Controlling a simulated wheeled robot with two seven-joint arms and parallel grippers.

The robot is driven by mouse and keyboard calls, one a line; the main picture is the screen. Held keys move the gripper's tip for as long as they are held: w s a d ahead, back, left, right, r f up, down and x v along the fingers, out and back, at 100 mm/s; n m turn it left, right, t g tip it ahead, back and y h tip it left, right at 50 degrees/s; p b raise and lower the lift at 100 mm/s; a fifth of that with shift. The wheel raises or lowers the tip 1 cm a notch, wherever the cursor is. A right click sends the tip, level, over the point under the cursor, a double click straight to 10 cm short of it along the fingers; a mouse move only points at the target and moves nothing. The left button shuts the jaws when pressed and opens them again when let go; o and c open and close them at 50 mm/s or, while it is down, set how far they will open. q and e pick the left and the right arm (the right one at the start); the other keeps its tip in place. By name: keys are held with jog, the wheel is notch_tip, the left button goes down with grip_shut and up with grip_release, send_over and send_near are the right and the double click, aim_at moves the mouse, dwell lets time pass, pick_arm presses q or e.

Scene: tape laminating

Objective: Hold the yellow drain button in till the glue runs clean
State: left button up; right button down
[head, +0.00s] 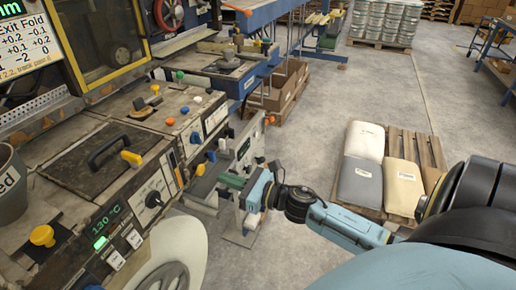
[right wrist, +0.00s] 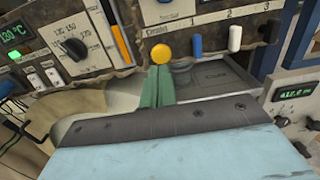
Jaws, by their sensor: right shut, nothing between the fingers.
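The round yellow button (right wrist: 161,53) sits low on the front of the machine panel in the right wrist view. It also shows small in the head view (head: 200,169). My right gripper (right wrist: 159,70) has green fingers closed together with nothing between them. Its fingertips point at the button and sit just below it in the right wrist view. In the head view the right gripper (head: 222,181) appears a short way to the right of the button; I cannot tell whether they touch in the wrist view. No running glue can be made out. My left gripper is not in view.
A panel with a dial (right wrist: 75,48) and 130 °C readout (head: 105,221) is left of the button. A blue switch (right wrist: 195,47) and white switch (right wrist: 235,38) are to its right. Sacks (head: 362,140) lie on a pallet.

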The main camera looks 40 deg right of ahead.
jog(key=v, duration=0.7)
jog(key=shift+s+b, duration=0.2)
jog(key=shift+b, duration=0.15)
jog(key=shift+d+f, duration=0.1)
jog(key=s+d+f+m+g+h, duration=0.1)
jog(key=s+f+m+g+h, duration=0.3)
jog(key=f+m, duration=1)
jog(key=s+d+f+m+g+h, duration=0.2)
jog(key=s+f+m+h, duration=0.3)
jog(key=f+m, duration=0.9)
jog(key=s+a+f+m+g, duration=0.4)
jog(key=s+f, duration=0.6)
jog(key=s, duration=0.3)
jog(key=s+a+f+m+g+y, duration=0.1)
jog(key=s+a+f+m+g, duration=0.4)
jog(key=s+f, duration=0.5)
jog(key=s+a+m, duration=0.1)
jog(key=s, duration=0.1)
jog(key=shift+s+a+f+g+y, duration=0.2)
jog(key=shift+s+g+y, duration=0.1)
jog(key=shift+s, duration=0.1)
